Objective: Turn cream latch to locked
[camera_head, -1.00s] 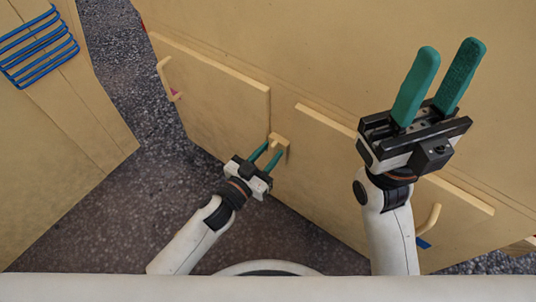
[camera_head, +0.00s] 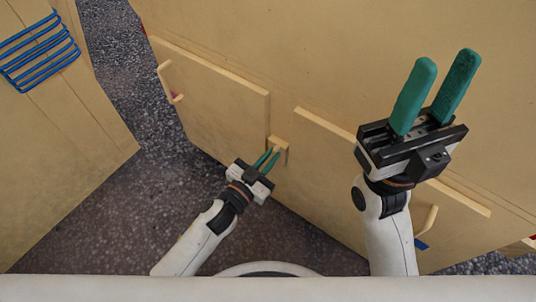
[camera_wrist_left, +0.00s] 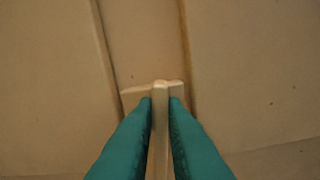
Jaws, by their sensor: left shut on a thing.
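The cream latch (camera_head: 279,146) sits on the cabinet front between two door panels in the head view. In the left wrist view the latch (camera_wrist_left: 160,88) has a short crosspiece with a narrow bar running down from it. My left gripper (camera_head: 268,157) is shut on the latch's bar, with a green finger (camera_wrist_left: 125,145) on each side of it. The fingers hide part of the bar. My right gripper (camera_head: 444,72) is open and empty, raised in front of the cabinet at the right.
The left door panel (camera_head: 215,98) has a cream handle (camera_head: 164,75). A blue rack (camera_head: 40,50) is at the upper left. The dark speckled floor (camera_head: 150,190) is clear.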

